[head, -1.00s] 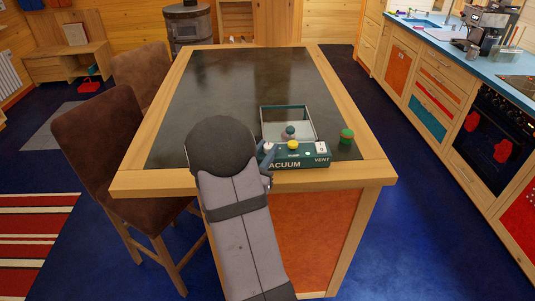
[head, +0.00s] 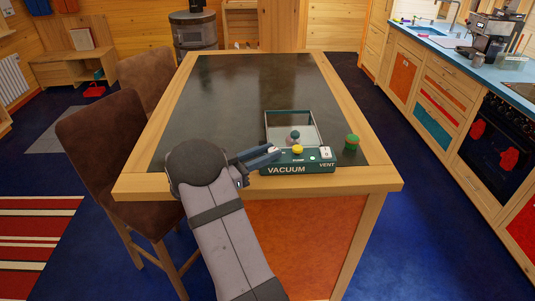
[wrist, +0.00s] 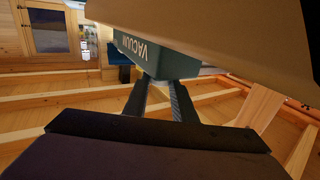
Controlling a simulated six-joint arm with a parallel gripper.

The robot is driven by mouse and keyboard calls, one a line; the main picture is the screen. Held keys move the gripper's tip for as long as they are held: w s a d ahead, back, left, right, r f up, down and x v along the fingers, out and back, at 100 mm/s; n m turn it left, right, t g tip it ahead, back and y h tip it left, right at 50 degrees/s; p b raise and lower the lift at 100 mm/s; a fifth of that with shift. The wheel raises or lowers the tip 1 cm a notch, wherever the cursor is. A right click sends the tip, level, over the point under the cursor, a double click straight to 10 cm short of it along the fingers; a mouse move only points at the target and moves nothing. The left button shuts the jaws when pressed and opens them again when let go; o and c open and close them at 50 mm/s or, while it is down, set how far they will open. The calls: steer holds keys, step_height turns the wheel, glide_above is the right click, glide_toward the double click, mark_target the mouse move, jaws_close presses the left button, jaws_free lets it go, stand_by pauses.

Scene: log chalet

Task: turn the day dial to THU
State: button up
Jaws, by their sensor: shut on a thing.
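No dial with day names can be made out in either view. A teal control box (head: 290,167) marked VACUUM and VENT stands at the table's near edge. On its top are a yellow knob (head: 298,149), a small green light and a pale plate (head: 325,153) with an unreadable mark. My gripper (head: 272,153) reaches in from the left to the box's left end and is shut on a small part there, mostly hidden by the fingers. In the wrist view the fingers (wrist: 161,85) meet the box (wrist: 165,58), whose lettering appears upside down.
A clear-sided tray (head: 291,112) with a small grey-green knobbed piece stands behind the box. The dark tabletop (head: 240,90) is otherwise clear. Brown chairs (head: 110,140) stand at the left.

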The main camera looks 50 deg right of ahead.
steer(key=shift+r, duration=0.1)
steer(key=o, duration=1)
steer(key=shift+o, duration=0.2)
steer(key=shift+w+a+b, duration=0.1)
steer(key=shift+a+b, duration=0.2)
steer(key=shift+a, duration=0.05)
steer(key=b+v, duration=0.2)
steer(key=v, duration=0.3)
steer(key=shift+w+a, duration=0.1)
steer(key=shift+a, duration=0.1)
steer(key=shift+w+a, duration=0.1)
steer(key=shift+a, duration=0.45)
steer(key=shift+w+b, duration=0.1)
steer(key=shift+b, duration=0.2)
